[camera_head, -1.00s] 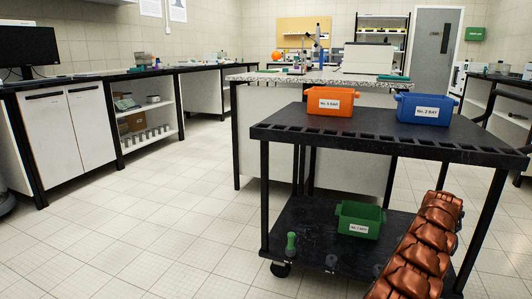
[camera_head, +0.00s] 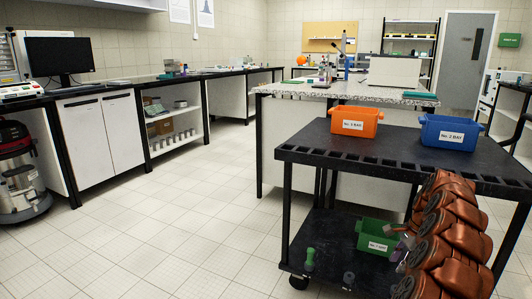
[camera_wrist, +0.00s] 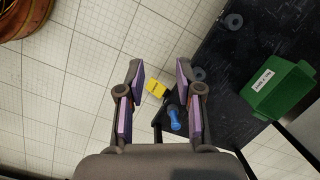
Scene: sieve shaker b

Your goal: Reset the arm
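My copper arm reaches up at the lower right of the head view. My gripper (camera_wrist: 160,72) is open in the wrist view, its two purple-padded fingers apart with nothing held between them. In the head view the gripper (camera_head: 399,243) is mostly hidden by the arm, beside the green bin (camera_head: 377,236). That bin stands on the black cart's lower shelf (camera_head: 330,238) and also shows at the right of the wrist view (camera_wrist: 281,91). A small yellow thing (camera_wrist: 157,88) appears beyond the fingers; I cannot tell what it is.
The cart's top (camera_head: 390,152) carries an orange bin (camera_head: 356,121) and a blue bin (camera_head: 448,131). A green knobbed piece (camera_head: 310,258) and dark round pieces (camera_head: 348,279) are on the lower shelf. A vacuum (camera_head: 21,170) stands at left. The floor (camera_head: 165,225) between is clear.

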